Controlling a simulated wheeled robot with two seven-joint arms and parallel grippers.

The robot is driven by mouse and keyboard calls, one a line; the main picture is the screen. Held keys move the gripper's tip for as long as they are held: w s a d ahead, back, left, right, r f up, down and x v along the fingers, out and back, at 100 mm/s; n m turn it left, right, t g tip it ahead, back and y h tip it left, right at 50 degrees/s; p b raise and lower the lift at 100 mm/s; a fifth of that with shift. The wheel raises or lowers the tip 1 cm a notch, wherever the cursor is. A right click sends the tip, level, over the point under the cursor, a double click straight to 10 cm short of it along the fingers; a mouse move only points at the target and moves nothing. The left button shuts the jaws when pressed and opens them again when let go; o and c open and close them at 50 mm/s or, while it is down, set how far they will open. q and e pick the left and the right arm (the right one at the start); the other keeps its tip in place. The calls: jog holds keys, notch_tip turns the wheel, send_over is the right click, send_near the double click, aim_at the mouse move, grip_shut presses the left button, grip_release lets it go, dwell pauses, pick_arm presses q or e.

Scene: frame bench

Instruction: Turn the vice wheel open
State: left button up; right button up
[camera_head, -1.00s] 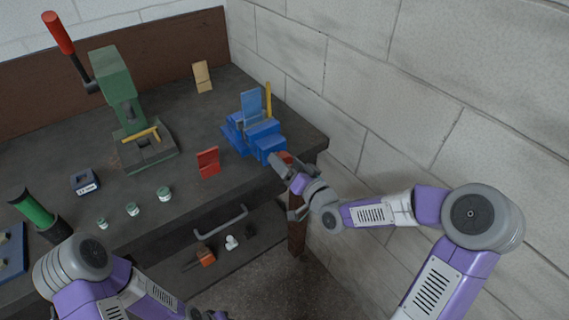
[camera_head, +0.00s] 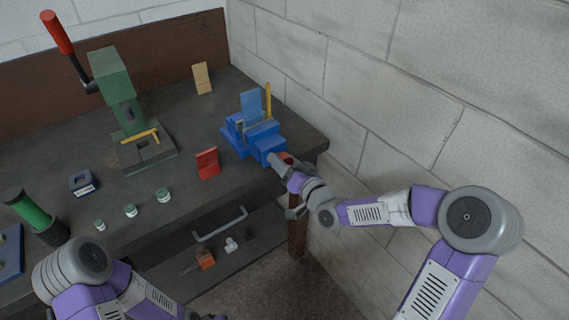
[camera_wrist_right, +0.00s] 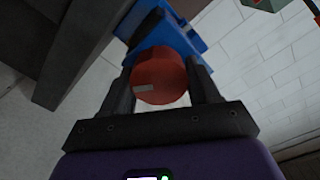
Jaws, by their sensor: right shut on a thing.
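The blue vice (camera_head: 262,141) stands at the right front corner of the dark bench, with a blue plate and a yellow bar upright at its jaws. Its red wheel (camera_wrist_right: 160,76) faces my right wrist camera, with a pale mark on its face. My right gripper (camera_wrist_right: 162,85) is shut on the wheel, one finger on each side. In the head view the right gripper (camera_head: 279,160) is at the vice's front end and mostly hides the wheel. My left arm shows at the lower left, but its fingertips are not clearly visible.
A green press (camera_head: 118,95) with a red-handled lever stands at the back left of the bench (camera_head: 110,205). A red block (camera_head: 207,163), a wooden block (camera_head: 202,77) and several small jars (camera_head: 163,195) stand on top. A white wall is close on the right.

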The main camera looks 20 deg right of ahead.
jog(key=shift+f+n+b, duration=0.1)
jog(key=shift+n+b, duration=0.35)
jog(key=shift+n, duration=0.15)
jog(key=o, duration=1)
jog(key=shift+c, duration=0.2)
jog(key=p+v, duration=0.2)
jog(key=v, duration=0.5)
jog(key=shift+s, duration=0.25)
